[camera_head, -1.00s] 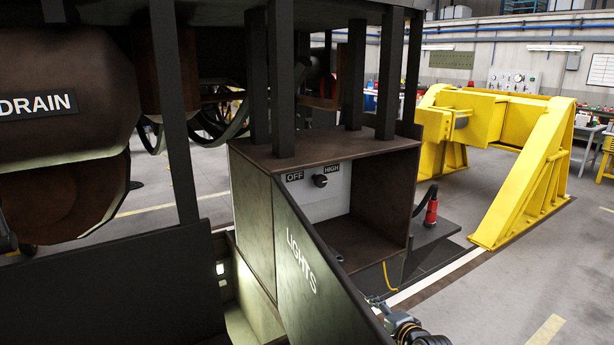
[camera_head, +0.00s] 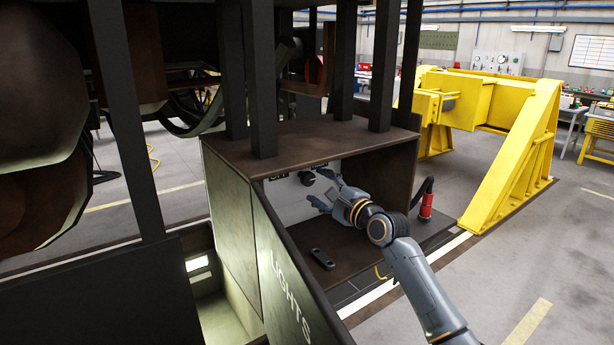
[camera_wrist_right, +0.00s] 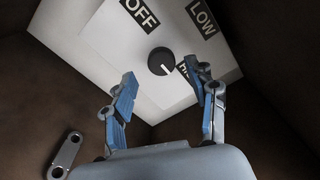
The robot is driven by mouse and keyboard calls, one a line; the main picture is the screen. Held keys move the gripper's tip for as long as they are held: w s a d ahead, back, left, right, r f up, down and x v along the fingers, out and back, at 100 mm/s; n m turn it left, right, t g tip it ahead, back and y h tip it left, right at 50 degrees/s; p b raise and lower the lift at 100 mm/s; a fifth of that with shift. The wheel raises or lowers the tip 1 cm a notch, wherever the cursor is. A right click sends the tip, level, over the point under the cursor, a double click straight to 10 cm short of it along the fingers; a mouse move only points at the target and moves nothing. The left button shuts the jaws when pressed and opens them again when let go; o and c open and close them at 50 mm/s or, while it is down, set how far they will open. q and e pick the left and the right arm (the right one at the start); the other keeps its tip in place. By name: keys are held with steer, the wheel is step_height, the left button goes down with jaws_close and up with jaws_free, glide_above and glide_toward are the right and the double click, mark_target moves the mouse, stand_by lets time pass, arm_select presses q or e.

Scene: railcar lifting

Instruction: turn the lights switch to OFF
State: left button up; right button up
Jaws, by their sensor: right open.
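The lights switch is a round black knob (camera_head: 306,178) on a white panel (camera_head: 288,212) at the back of an open brown box (camera_head: 225,195). In the right wrist view the knob (camera_wrist_right: 161,61) has a white mark pointing lower right, towards the partly hidden HIGH label (camera_wrist_right: 184,72). The OFF label (camera_wrist_right: 139,13) and LOW label (camera_wrist_right: 202,17) are beyond it. My right gripper (camera_head: 318,189) is inside the box, open and empty, its fingers pointing at the panel. In the wrist view the fingertips (camera_wrist_right: 163,77) are spread either side of the knob's near side; contact is not visible. My left gripper is out of view.
The open door marked LIGHTS (camera_head: 285,285) stands at the box's left front. A loose dark link-shaped part (camera_head: 321,258) lies on the box floor. Dark posts (camera_head: 262,80) rise above the box. A red cylinder (camera_head: 426,203) stands to its right, before a yellow frame (camera_head: 515,150).

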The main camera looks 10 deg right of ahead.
mark_target(309, 181)
steer(key=x, duration=0.3)
steer(key=shift+w+a, duration=0.2)
steer(key=shift+w, duration=0.15)
steer(key=shift+w+a, duration=0.15)
steer(key=shift+w, duration=0.2)
steer(key=shift+w+a, duration=0.2)
steer(key=shift+w, duration=0.35)
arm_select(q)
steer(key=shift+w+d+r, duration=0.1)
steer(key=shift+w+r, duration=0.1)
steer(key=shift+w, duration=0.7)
arm_select(e)
steer(key=c, duration=1.2)
